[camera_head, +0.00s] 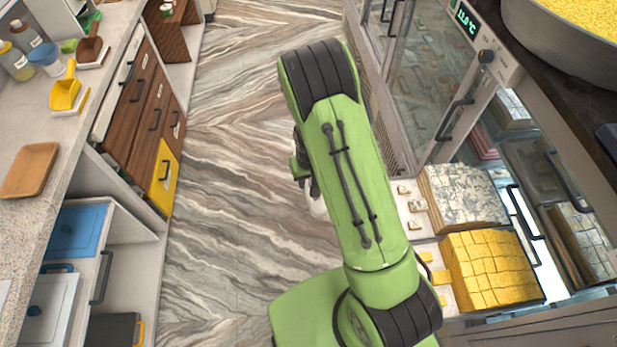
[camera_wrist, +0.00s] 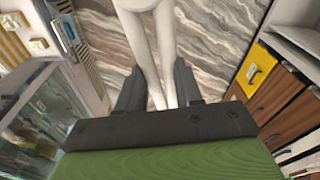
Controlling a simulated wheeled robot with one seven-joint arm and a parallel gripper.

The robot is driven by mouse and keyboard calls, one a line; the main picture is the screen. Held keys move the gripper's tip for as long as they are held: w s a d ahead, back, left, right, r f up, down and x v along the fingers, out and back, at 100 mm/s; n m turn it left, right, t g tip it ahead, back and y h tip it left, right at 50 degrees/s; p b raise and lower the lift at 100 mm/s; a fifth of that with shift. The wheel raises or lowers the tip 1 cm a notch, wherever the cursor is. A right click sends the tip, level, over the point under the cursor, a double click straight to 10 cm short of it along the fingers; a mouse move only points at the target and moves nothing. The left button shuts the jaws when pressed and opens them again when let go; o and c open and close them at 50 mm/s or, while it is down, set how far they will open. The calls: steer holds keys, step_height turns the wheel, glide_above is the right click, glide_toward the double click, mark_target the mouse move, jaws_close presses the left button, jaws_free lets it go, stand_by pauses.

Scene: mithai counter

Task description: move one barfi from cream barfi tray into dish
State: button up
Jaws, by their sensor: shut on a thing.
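My gripper (camera_head: 312,190) hangs over the floor aisle, partly hidden behind my green arm in the head view. In the wrist view its two dark fingers (camera_wrist: 158,88) are closed around a white two-legged tool (camera_wrist: 136,8) that looks like tongs. A bit of white shows below the gripper in the head view. A block of pale, silver-topped barfi (camera_head: 465,195) sits in the counter at right; it may be the cream barfi. Yellow barfi (camera_head: 490,268) sits in front of it. I cannot pick out the dish for sure.
A brown tray (camera_head: 30,170) and yellow scoop (camera_head: 65,92) lie on the left counter, above drawers with a yellow front (camera_head: 163,178). Glass doors (camera_head: 435,80) and a large pan (camera_head: 565,25) are at right. The marble-patterned floor (camera_head: 235,130) between is clear.

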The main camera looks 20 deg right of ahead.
steer(key=s+d+f+m+y+b, duration=0.1)
steer(key=s+d+m+y+b, duration=0.1)
steer(key=d+m, duration=0.5)
steer(key=s+d+f+m+t+y+b, duration=0.1)
steer(key=s+d+f+m+y+b, duration=0.1)
steer(key=s+d+m, duration=0.2)
steer(key=s+d+f+m+t+y+b, duration=0.1)
steer(key=s+d+m+y+b, duration=0.1)
steer(key=d+m, duration=0.8)
steer(key=s+d+b, duration=0.1)
steer(key=d, duration=0.4)
steer(key=shift+s+d+f+m, duration=0.25)
steer(key=shift+s+d+m, duration=0.05)
steer(key=o, duration=0.5)
steer(key=shift+c, duration=0.2)
steer(key=shift+o, duration=0.6)
steer(key=shift+s+a+f+m+b, duration=0.1)
steer(key=shift+s+a+m+b, duration=0.25)
steer(key=shift+m, duration=0.15)
